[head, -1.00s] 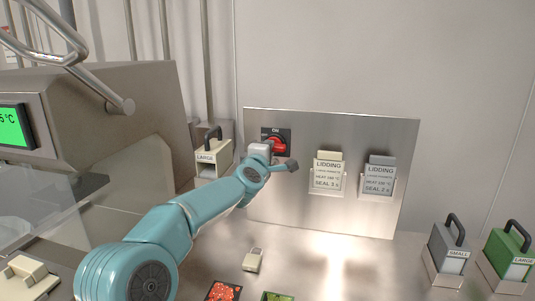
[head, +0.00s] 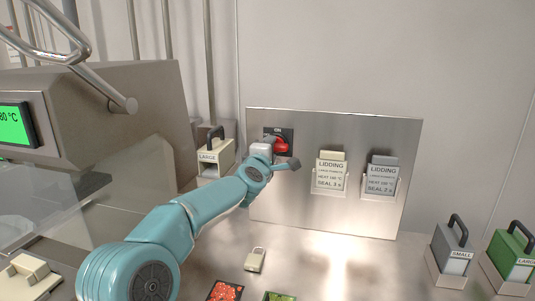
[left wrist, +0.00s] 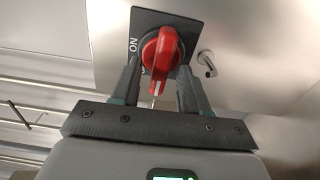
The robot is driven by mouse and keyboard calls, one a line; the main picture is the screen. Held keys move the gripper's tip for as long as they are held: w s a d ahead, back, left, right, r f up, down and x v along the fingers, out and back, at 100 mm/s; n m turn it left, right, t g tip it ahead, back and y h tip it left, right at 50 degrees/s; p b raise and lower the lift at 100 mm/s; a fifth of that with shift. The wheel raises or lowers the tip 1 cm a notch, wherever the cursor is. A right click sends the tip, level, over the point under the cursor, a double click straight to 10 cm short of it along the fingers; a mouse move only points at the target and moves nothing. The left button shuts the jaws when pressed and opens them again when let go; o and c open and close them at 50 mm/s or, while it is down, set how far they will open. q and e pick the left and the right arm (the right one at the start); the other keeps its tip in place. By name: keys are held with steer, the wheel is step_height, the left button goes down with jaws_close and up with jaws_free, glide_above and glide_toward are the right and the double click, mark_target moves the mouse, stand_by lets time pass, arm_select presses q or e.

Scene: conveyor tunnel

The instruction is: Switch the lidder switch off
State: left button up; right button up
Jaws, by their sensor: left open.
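The lidder switch is a red rotary knob (head: 282,145) on a dark plate marked ON, at the upper left of a steel panel (head: 300,205). In the left wrist view the red knob (left wrist: 162,50) lies between the fingers of my left gripper (left wrist: 160,68), one on each side; the fingers are open with gaps to the knob. ON is at the plate's left edge there, and the knob's grip does not point at it. In the head view my left gripper (head: 270,150) is at the switch, with its fingers largely hidden. My right gripper is not in view.
Two LIDDING cards (head: 331,170) (head: 381,175) hang right of the switch. A cream LARGE block (head: 215,155) stands left of it. A padlock (head: 255,260) lies on the bench. A machine with a green display (head: 15,125) is at left; SMALL (head: 450,250) and LARGE (head: 513,255) blocks stand right.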

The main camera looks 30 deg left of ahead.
arm_select(q)
steer(key=b+v, duration=0.3)
steer(key=v, duration=1.3)
steer(key=shift+s, duration=0.15)
